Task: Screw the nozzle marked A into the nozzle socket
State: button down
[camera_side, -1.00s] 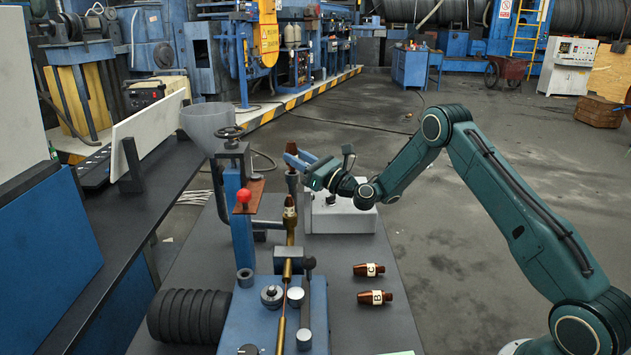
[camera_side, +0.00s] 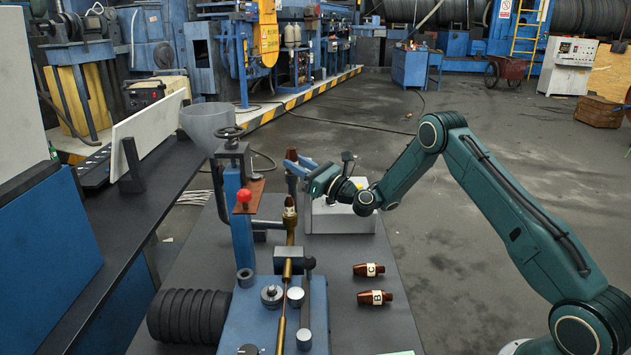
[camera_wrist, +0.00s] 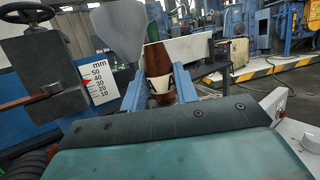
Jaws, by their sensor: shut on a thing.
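My gripper (camera_side: 300,162) is shut on a brown nozzle with a pale band, held upright between the blue fingers. I cannot read that label, nor tell the exact gap between the two. The socket is not clearly distinguishable.
Nozzles marked C (camera_side: 369,269) and B (camera_side: 375,297) lie on the table to the right. A blue post with a handwheel (camera_side: 231,133) stands left of my gripper. A pale box (camera_side: 340,215) sits behind. The table's right front is mostly clear.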

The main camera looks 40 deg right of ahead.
jog(key=shift+f, duration=0.2)
jog(key=c, duration=1)
grip_release()
jog(key=shift+r, duration=0.15)
notch_tip(320, 180, up, 20)
jog(key=shift+c, duration=0.4)
jog(key=shift+f, duration=0.2)
